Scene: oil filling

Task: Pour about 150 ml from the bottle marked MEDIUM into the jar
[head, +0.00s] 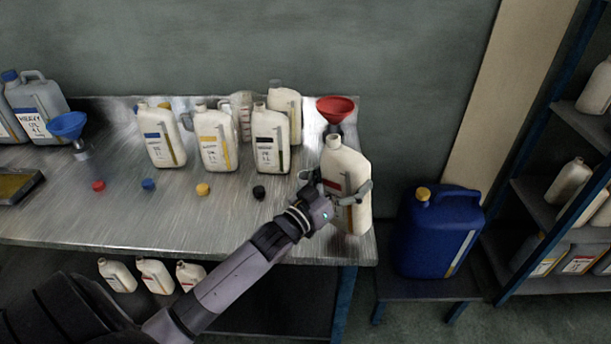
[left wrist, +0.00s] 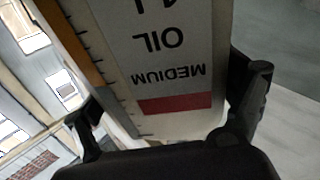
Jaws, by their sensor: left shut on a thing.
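The bottle marked MEDIUM (head: 347,165) is a cream, uncapped container with a red label band, near the bench's right front corner. My left gripper (head: 338,192) is shut around its lower body, and the bottle looks about upright. Whether its base touches the bench is unclear. In the left wrist view the label of the bottle (left wrist: 165,70) reads MEDIUM OIL upside down between the fingers. A red funnel (head: 336,106) shows just behind the bottle; what holds it is mostly hidden. A clear ribbed vessel (head: 243,112), possibly the jar, is partly hidden behind other bottles. My right gripper is out of view.
Bottles with blue (head: 160,138), yellow (head: 215,140) and black (head: 270,142) bands stand left on the metal bench (head: 190,225). Loose caps, including a red one (head: 98,185), lie in front. A blue funnel (head: 68,125) is far left. A blue canister (head: 437,235) stands right.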

